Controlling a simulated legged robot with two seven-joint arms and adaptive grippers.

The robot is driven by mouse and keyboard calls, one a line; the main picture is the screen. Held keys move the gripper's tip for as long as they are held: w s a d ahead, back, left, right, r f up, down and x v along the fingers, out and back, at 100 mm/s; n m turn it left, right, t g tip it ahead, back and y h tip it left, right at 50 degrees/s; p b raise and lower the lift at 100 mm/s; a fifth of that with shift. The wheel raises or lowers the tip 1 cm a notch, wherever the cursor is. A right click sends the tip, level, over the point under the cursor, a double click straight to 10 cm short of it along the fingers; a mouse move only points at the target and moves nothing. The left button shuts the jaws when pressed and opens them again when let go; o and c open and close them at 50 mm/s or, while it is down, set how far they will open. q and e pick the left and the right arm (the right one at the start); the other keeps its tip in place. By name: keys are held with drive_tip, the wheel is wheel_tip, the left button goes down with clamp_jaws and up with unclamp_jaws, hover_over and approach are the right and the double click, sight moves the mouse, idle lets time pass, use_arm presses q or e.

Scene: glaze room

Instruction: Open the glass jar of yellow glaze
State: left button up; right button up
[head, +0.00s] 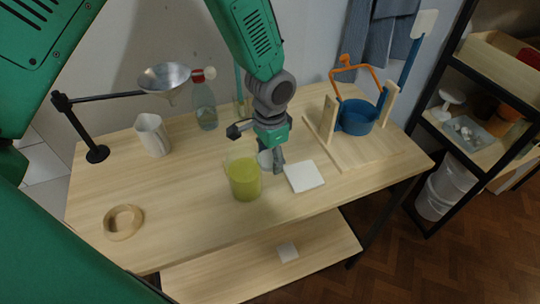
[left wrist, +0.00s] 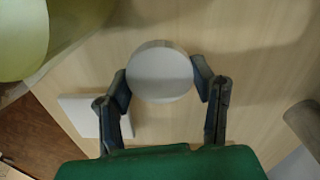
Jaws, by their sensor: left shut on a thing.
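The glass jar of yellow glaze (head: 244,182) stands upright on the table, its top bare of any lid in the head view. Its side also shows at the upper left of the left wrist view (left wrist: 22,38). My left gripper (head: 271,160) is just right of the jar, pointing down. It is shut on a round pale lid (left wrist: 160,73), with one finger on each side of it. The lid also shows beside the jar in the head view (head: 264,158). I cannot tell whether the lid touches the table. My right gripper is not in view.
A white square tile (head: 304,176) lies right of the gripper. A white pitcher (head: 153,134), a funnel on a stand (head: 165,78) and a bottle (head: 204,106) stand behind. A blue pot (head: 357,117) sits at the right. The front middle is clear.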

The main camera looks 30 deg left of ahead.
use_arm(q)
drive_tip(key=shift+s+f, duration=0.1)
drive_tip(key=shift+f, duration=0.15)
drive_tip(key=o, duration=1.2)
drive_tip(key=shift+s+a, duration=0.1)
drive_tip(key=shift+a, duration=0.05)
drive_tip(key=shift+o, duration=0.3)
drive_tip(key=shift+a+f, duration=0.25)
drive_tip(key=shift+a, duration=0.05)
drive_tip(key=shift+d+r, duration=0.15)
